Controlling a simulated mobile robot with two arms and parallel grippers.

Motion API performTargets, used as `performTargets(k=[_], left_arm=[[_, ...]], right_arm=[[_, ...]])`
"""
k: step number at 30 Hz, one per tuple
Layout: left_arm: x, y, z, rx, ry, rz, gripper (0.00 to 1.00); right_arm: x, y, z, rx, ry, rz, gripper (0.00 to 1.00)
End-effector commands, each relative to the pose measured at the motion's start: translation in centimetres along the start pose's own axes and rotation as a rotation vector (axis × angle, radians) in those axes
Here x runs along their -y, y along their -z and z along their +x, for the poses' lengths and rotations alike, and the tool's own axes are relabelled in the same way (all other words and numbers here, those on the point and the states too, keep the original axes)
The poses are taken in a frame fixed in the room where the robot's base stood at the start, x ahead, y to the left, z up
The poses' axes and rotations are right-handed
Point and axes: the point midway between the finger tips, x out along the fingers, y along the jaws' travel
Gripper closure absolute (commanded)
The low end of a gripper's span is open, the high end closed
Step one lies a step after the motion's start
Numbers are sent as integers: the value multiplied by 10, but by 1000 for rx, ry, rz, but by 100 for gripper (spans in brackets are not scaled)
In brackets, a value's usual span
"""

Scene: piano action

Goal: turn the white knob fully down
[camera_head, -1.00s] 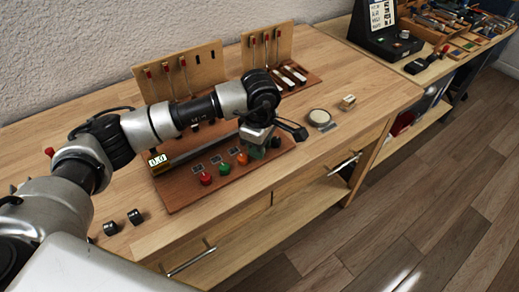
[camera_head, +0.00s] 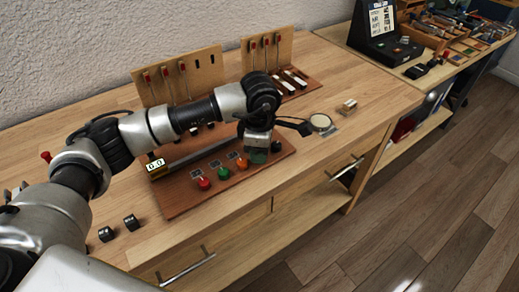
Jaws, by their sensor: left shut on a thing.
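My left arm reaches across the bench to a brown control board (camera_head: 190,203). My left gripper (camera_head: 262,154) points down at the right end of the row of knobs and is shut there. A red knob (camera_head: 204,183), a green knob (camera_head: 222,173) and an orange knob (camera_head: 242,163) show to its left. The white knob does not show; the hand covers the spot at the end of the row where the gripper is closed. My right gripper is not in view.
Panels with red-tipped levers (camera_head: 165,80) stand behind the board. A round pale disc (camera_head: 320,122) and a small wooden block (camera_head: 349,105) lie to the right. Two black rollers (camera_head: 131,222) lie at the front left. A black case (camera_head: 385,40) stands farther right.

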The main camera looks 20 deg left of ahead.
Motion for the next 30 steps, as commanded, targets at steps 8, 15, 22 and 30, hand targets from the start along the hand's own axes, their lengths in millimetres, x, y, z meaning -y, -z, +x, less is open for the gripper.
performTargets(k=[8, 15, 22, 30], left_arm=[[-1, 0, -1, 2, -3, -1, 62], [-1, 0, -7, 3, -3, 0, 62], [-2, 0, -47, 4, -7, 1, 62], [-1, 0, -95, 3, -6, 0, 62]], right_arm=[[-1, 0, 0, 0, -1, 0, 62], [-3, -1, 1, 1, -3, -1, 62], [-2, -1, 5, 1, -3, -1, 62], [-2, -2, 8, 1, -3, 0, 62]])
